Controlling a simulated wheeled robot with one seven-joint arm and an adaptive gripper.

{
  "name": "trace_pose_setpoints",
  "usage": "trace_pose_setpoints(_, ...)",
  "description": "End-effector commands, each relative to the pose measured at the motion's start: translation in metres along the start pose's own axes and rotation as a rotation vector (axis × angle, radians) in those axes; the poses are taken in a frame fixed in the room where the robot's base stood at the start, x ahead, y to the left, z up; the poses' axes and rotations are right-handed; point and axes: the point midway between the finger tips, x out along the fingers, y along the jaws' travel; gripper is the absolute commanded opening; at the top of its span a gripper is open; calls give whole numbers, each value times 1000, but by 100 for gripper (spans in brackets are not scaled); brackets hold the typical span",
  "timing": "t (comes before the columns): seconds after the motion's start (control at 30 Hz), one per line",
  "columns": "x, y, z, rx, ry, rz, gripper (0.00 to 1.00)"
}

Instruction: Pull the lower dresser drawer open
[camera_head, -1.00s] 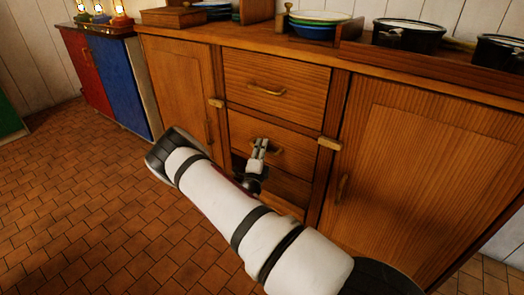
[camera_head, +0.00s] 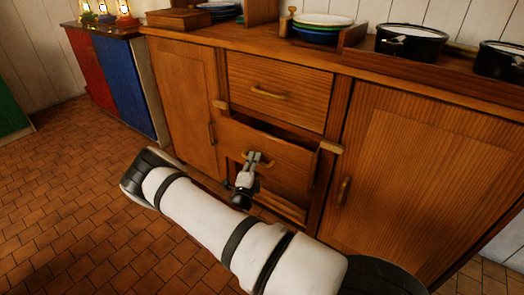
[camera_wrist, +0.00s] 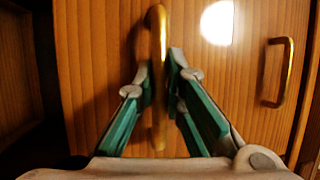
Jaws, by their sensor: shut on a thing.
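The lower dresser drawer (camera_head: 285,165) stands partly out of the wooden dresser, with a dark gap above its front edge. Its brass handle (camera_head: 266,164) is at the middle of its front. My gripper (camera_head: 254,157) is at this handle, shut on it. In the wrist view the handle (camera_wrist: 157,60) runs upright between the green-padded fingers of my gripper (camera_wrist: 163,85). The fingers hide part of the handle. The upper drawer (camera_head: 278,92) is closed, and its brass handle (camera_wrist: 278,72) shows at the right of the wrist view.
Cupboard doors flank the drawers, left (camera_head: 180,100) and right (camera_head: 430,170), both closed. Bowls (camera_head: 318,28) and black pots (camera_head: 411,40) stand on the dresser top. A blue cabinet (camera_head: 125,88) is at the left. The tiled floor (camera_head: 60,200) at the left is clear.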

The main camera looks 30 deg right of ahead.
Motion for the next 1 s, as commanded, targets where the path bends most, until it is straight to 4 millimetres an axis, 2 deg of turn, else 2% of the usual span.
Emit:
trace_pose_setpoints(0.03,-15,-4,8,-3,-9,4,0)
trace_pose_setpoints(0.2,-58,-13,25,-4,-9,4,0)
trace_pose_setpoints(0.5,-123,-26,52,-2,-6,3,0)
trace_pose_setpoints(0.73,-154,-32,64,-2,-3,3,0)
trace_pose_setpoints(1.0,-168,-35,69,-3,-1,4,0)
